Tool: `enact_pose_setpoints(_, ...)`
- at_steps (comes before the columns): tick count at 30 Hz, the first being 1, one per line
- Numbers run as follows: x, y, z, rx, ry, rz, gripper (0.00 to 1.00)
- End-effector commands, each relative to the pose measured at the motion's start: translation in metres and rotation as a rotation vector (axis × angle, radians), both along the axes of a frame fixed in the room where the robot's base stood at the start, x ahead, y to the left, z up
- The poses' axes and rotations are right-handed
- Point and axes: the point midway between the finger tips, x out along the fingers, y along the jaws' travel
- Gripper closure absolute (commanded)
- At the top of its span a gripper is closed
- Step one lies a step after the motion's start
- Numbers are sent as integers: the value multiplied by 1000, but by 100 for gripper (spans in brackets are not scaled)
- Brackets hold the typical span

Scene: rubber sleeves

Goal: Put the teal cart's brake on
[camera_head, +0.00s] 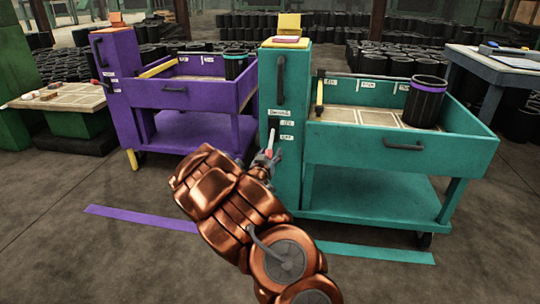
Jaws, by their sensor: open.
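The teal cart (395,149) stands at the right, with an open tray and a tall post (287,80) at its left end. Small white labels (286,124) sit on the post, too small to read surely. A small lever with a red tip (269,153) shows at the post's left edge, below the top label. My gripper (267,157) is open at that red tip, its fingers close around or beside it. I cannot tell whether they touch it. My copper arm hides the floor in front of the post.
A black sleeve with a purple rim (425,102) stands in the teal tray. Purple (140,219) and teal (375,252) floor strips lie in front. A workbench (492,68) is at the right.

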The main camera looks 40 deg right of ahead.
Motion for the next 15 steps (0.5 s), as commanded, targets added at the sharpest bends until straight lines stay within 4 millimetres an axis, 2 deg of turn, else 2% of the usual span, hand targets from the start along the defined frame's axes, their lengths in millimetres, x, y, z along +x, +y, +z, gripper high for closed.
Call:
enact_pose_setpoints(4,0,0,0,0,0,0,46)
enact_pose_setpoints(15,0,0,0,1,-1,0,85)
